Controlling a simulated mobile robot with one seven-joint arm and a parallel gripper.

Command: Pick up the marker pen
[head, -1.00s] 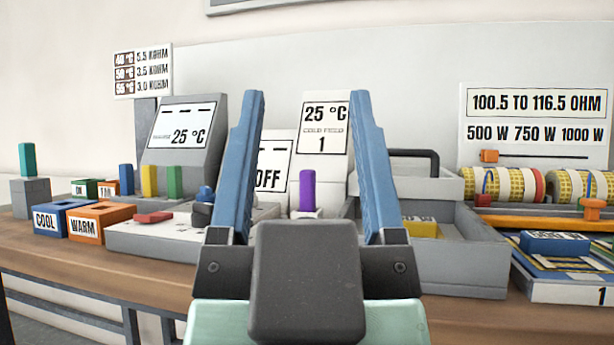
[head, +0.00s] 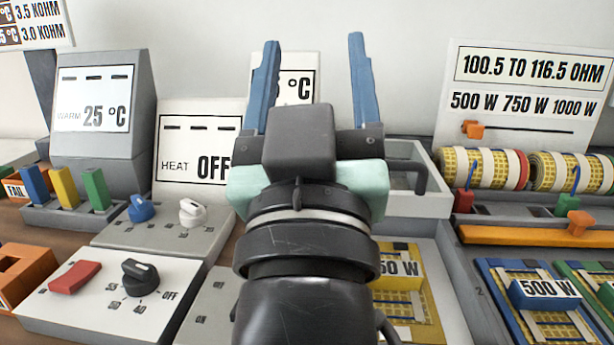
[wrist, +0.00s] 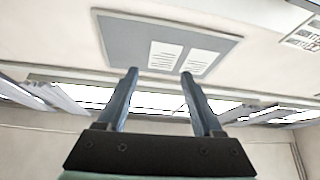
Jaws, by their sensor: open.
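I cannot tell for certain which thing is the marker pen. Upright blue (head: 35,184), yellow (head: 64,187) and green (head: 96,189) sticks stand in a grey holder (head: 70,220) at the left of the head view. The purple upright piece seen earlier does not show now; my arm covers part of the bench's middle. My gripper (head: 313,42) is open and empty, raised over the bench with its blue fingers pointing up. In the wrist view my gripper (wrist: 159,74) has nothing between its fingers; only ceiling and wall show beyond it.
A HEAT OFF panel (head: 190,150) stands behind. An open grey tray (head: 440,285) holds a yellow mesh piece (head: 412,310). Yellow mesh rolls (head: 470,168) are at right.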

